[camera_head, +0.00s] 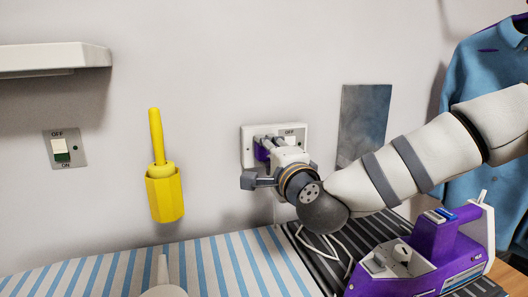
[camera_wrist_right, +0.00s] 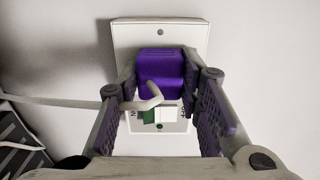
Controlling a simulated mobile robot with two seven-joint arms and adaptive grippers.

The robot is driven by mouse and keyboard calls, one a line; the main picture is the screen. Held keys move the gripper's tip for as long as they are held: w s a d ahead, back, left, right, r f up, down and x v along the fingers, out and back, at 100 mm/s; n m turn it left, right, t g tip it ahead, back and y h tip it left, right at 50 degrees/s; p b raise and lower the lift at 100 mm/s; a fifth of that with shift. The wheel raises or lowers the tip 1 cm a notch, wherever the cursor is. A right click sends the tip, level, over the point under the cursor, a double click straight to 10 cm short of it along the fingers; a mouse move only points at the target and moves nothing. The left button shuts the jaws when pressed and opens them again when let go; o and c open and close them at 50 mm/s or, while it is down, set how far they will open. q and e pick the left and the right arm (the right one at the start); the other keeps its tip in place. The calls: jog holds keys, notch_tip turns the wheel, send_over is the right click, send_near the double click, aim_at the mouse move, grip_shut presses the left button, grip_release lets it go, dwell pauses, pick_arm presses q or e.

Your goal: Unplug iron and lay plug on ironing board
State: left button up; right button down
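The purple iron plug (camera_wrist_right: 160,72) sits in the white wall socket (camera_wrist_right: 190,40); in the head view a sliver of the plug (camera_head: 262,154) shows beside the fingers. My right gripper (camera_wrist_right: 162,85) has one finger on each side of the plug, with no clear gap at either side, and appears shut on it. A white cord leaves the plug toward the left. The purple and white iron (camera_head: 440,250) stands at the lower right. The striped ironing board (camera_head: 215,268) runs along the bottom. My left gripper is not in view.
A yellow brush holder (camera_head: 164,190) hangs left of the socket. A wall switch (camera_head: 62,148) and a white shelf (camera_head: 50,60) are farther left. A white pointed object (camera_head: 163,285) stands at the board's front. A blue shirt (camera_head: 480,85) hangs at right. The board's middle is clear.

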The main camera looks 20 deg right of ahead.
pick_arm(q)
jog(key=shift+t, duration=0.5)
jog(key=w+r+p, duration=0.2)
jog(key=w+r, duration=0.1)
pick_arm(e)
jog(key=s, duration=0.6)
dwell(0.4)
